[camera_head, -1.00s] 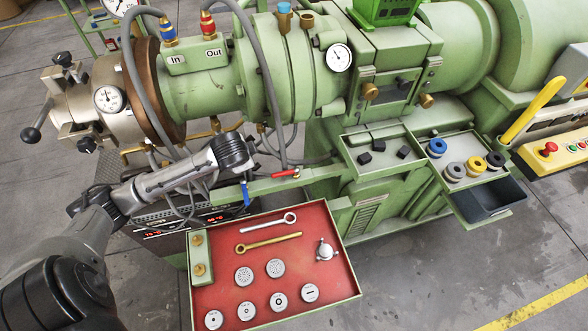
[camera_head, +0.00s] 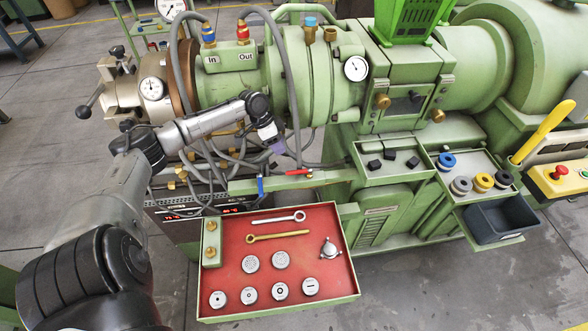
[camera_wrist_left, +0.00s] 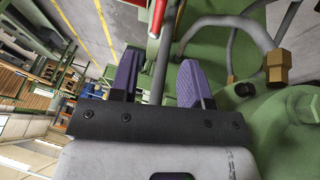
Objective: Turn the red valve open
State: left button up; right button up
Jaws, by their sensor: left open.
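The red valve lever (camera_head: 298,173) lies on the green rail in front of the machine, below the grey hoses. Its red handle (camera_wrist_left: 157,18) also shows at the top of the left wrist view, beyond the space between my fingers. My left gripper (camera_head: 278,149) hangs just up and left of the valve in the head view, pointing down toward it. Its purple fingers (camera_wrist_left: 158,76) are apart with nothing clamped between them. My right gripper is not in view.
A blue lever (camera_head: 261,187) stands left of the red valve on the same rail. Hoses (camera_head: 293,95) hang close to my gripper. A red tray (camera_head: 232,285) with tools and discs sits below. Small parts trays (camera_head: 385,177) are to the right.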

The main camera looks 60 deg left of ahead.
aim_at(295, 171)
pick_arm(q)
jog(key=b+x, duration=0.1)
jog(key=x, duration=0.9)
jog(key=shift+d+b, duration=0.2)
jog(key=shift+b, duration=0.1)
jog(key=shift+x, duration=0.9)
jog(key=shift+f, duration=0.1)
jog(key=shift+c, duration=0.3)
grip_shut()
jog(key=shift+w, duration=0.1)
